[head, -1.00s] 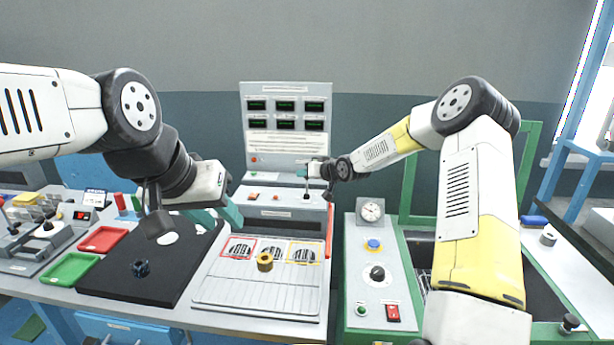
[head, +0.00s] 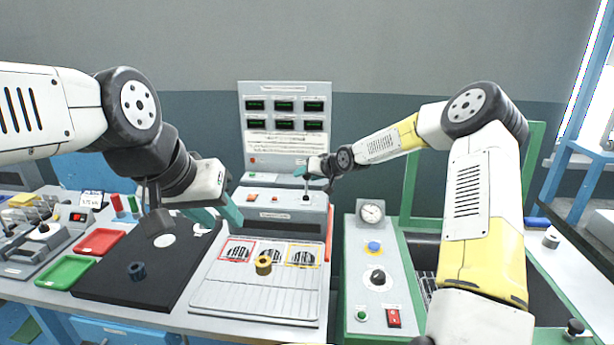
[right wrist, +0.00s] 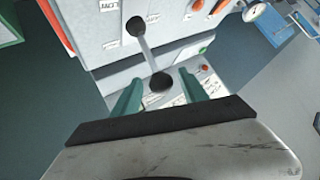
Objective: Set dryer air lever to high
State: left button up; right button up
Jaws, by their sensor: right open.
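The dryer's air lever (head: 306,190) is a thin grey rod on the sloped top of the white console in the head view. In the right wrist view the lever rod (right wrist: 148,52) runs between two black round ends. My right gripper (right wrist: 158,78) is open, with one green finger on each side of the nearer black end. I cannot tell whether a finger touches it. In the head view my right gripper (head: 303,175) is at the lever's upper end. My left gripper (head: 214,214) is open and empty above the bench, left of the console.
A display panel (head: 286,118) stands behind the console. A grey control box (head: 374,285) with knobs stands right.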

jog(key=v, duration=0.7)
jog(key=shift+s+d+r, duration=0.15)
jog(key=shift+s+r, duration=0.05)
jog(key=shift+s, duration=0.1)
jog(key=s+d+r+g+h, duration=0.1)
jog(key=s+d+r, duration=0.2)
jog(key=s, duration=1.1)
jog(key=s+d+r+m+g+h, duration=0.1)
jog(key=s+d+r+h, duration=0.1)
jog(key=s, duration=1.2)
jog(key=s+d+r+g+h, duration=0.1)
jog(key=s+d+r, duration=0.3)
jog(key=s, duration=1)
notch_tip(320, 180, up, 3)
jog(key=shift+s+d+f+h, duration=0.2)
jog(key=shift+d+h, duration=0.2)
